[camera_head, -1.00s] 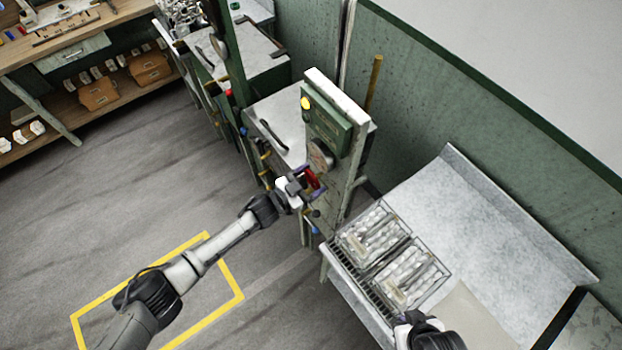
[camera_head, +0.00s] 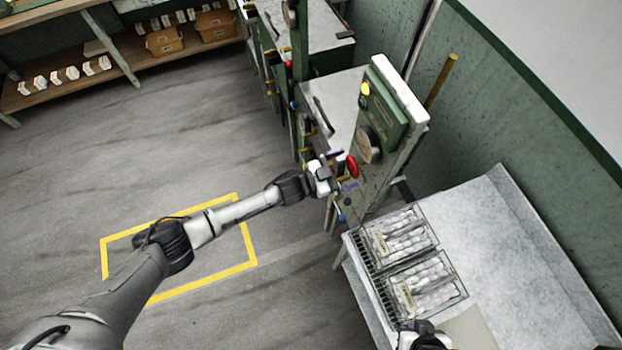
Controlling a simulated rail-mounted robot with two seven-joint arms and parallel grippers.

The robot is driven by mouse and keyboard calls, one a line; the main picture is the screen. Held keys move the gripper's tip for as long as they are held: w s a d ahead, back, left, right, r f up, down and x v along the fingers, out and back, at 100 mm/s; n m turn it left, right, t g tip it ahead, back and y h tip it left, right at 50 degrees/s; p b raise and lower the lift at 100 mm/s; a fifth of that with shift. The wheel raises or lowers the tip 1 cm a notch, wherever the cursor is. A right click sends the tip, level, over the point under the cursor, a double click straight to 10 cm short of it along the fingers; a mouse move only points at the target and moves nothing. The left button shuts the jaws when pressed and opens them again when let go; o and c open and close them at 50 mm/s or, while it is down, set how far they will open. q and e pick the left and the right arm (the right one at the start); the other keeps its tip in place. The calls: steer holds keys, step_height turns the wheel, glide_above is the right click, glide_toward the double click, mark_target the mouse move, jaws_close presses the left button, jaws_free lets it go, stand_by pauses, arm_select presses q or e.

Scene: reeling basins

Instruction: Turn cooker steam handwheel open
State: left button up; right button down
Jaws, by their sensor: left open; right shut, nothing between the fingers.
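The red handwheel (camera_head: 352,167) is on the front of the upright green and grey cooker panel (camera_head: 385,120), below a round dial. My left gripper (camera_head: 342,171) is open at the handwheel, with one purple-tipped finger above and one below. The wheel's red rim shows just beyond and between the fingers; I cannot tell whether they touch it. My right gripper (camera_head: 424,334) is at the bottom edge, over the front of the metal bench. It is shut and partly cut off by the frame.
The metal bench (camera_head: 500,240) at the right holds two wire trays (camera_head: 412,285) of pale pieces. More green machines stand behind the cooker panel. A wooden shelf (camera_head: 120,75) is at the back left. The floor inside the yellow outline (camera_head: 245,235) is clear apart from my arm above it.

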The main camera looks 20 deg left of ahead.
arm_select(q)
steer(key=b+v, duration=0.1)
steer(key=v, duration=1)
steer(key=shift+s+a+b, duration=0.2)
steer(key=shift+b, duration=0.15)
